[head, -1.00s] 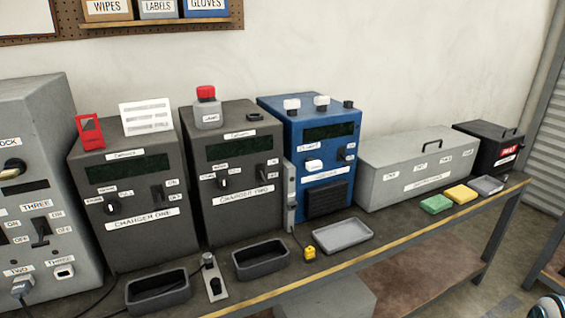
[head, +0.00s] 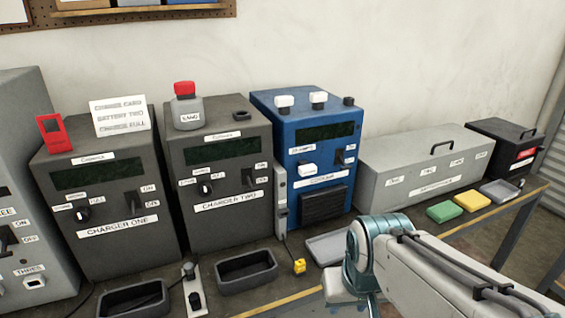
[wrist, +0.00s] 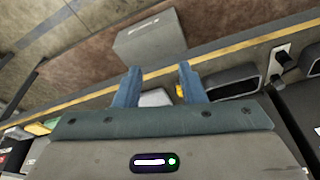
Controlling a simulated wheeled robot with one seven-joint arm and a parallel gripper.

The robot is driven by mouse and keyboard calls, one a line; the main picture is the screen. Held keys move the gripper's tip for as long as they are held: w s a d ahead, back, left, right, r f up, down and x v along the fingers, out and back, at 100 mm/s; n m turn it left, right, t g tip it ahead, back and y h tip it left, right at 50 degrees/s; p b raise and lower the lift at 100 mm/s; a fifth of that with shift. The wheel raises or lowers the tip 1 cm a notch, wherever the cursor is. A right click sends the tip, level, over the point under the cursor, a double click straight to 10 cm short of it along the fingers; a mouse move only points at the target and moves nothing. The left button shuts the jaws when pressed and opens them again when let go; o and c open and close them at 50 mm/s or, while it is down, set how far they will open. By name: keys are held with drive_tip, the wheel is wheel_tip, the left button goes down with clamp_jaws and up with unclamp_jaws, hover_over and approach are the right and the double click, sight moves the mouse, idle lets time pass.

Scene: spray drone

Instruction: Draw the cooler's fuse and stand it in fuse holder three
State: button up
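The blue cooler (head: 268,140) stands in the middle of the bench in the head view, with a dark display. My arm reaches in from the lower right, in front of the cooler. In the wrist view my gripper (wrist: 158,80) is open and empty, its blue fingers apart above the bench's front edge.
A grey tray (head: 325,248) and a small yellow plug (head: 299,266) lie before the cooler. Charger two (head: 215,165) stands at its left, a long grey box (head: 410,165) at its right. Black bins (head: 247,268) (head: 135,300) line the front. Green and yellow blocks (head: 444,212) (head: 472,201) lie right.

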drive_tip(key=shift+s+d, duration=0.15)
drive_tip(key=shift+d, duration=0.05)
drive_tip(key=o, duration=0.5)
drive_tip(key=shift+o, duration=0.9)
drive_tip(key=w+d+t, duration=0.2)
drive_tip(key=w+t, duration=0.1)
drive_tip(key=w, duration=0.5)
drive_tip(key=w+d+t+h, duration=0.1)
drive_tip(key=w+d+t, duration=0.1)
drive_tip(key=w, duration=0.6)
drive_tip(key=shift+w+r+t, duration=0.25)
drive_tip(key=shift+w+t, duration=0.05)
drive_tip(key=shift+t, duration=0.2)
drive_tip(key=w+a+r+n+t+y, duration=0.1)
drive_tip(key=w+n+t+y, duration=0.1)
drive_tip(key=w, duration=0.4)
drive_tip(key=w+a+r+n+t+y, duration=0.1)
drive_tip(key=w+r+t+y, duration=0.1)
drive_tip(key=w+t+y, duration=0.2)
drive_tip(key=w+t, duration=0.2)
drive_tip(key=w, duration=0.1)
drive_tip(key=shift+n+y, duration=0.3)
drive_tip(key=shift+n, duration=0.1)
drive_tip(key=shift+w, duration=0.1)
drive_tip(key=shift+w+a, duration=0.1)
